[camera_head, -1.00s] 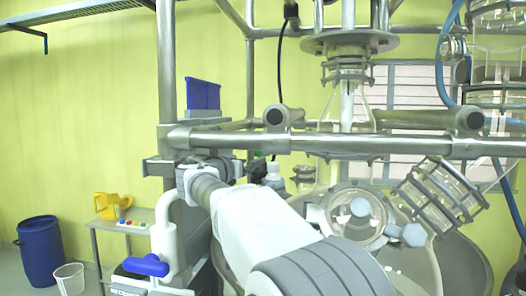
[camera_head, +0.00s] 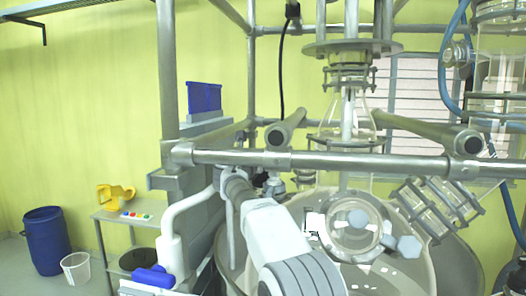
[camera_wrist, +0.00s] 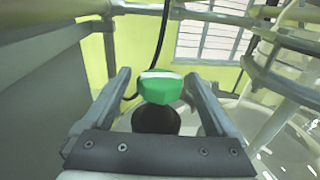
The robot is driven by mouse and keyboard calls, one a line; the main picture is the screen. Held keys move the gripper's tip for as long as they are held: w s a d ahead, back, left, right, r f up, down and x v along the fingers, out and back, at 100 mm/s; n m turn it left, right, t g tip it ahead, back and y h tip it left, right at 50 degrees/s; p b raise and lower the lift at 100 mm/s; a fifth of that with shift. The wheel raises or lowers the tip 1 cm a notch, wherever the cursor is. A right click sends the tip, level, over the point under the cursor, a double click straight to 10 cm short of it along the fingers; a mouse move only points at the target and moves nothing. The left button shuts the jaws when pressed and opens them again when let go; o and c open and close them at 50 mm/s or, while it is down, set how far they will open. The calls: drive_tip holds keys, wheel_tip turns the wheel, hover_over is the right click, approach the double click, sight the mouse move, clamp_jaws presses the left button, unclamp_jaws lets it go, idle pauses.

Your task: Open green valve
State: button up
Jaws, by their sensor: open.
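The green valve (camera_wrist: 161,87) shows in the wrist view as a green handle with a pale top edge, above a dark round stem. My gripper (camera_wrist: 158,75) is open, with one finger to the left of the green handle and one to the right. The handle appears between the fingers, with a gap visible on the left; whether either finger touches it I cannot tell. In the head view my arm reaches up to the steel frame, and my gripper's fingertips and the green valve are not clearly visible there.
A horizontal steel rail (camera_head: 330,161) crosses close to my arm. The glass reactor (camera_head: 355,222) stands to its right. A white pipe (camera_head: 172,250) and a blue handle (camera_head: 154,277) are at lower left. A yellow object (camera_head: 115,193) sits on a side table; a blue barrel (camera_head: 46,240) stands beyond.

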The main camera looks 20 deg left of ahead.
drive_tip(key=shift+w, duration=0.2)
drive_tip(key=c, duration=1.4)
drive_tip(key=shift+f+n+y+b, duration=0.1)
drive_tip(key=shift+n+y+b, duration=0.5)
drive_tip(key=shift+b, duration=0.4)
drive_tip(key=shift+y, duration=0.6)
drive_tip(key=o, duration=1.4)
drive_tip(key=shift+s+b, duration=0.15)
drive_tip(key=shift+b, duration=0.2)
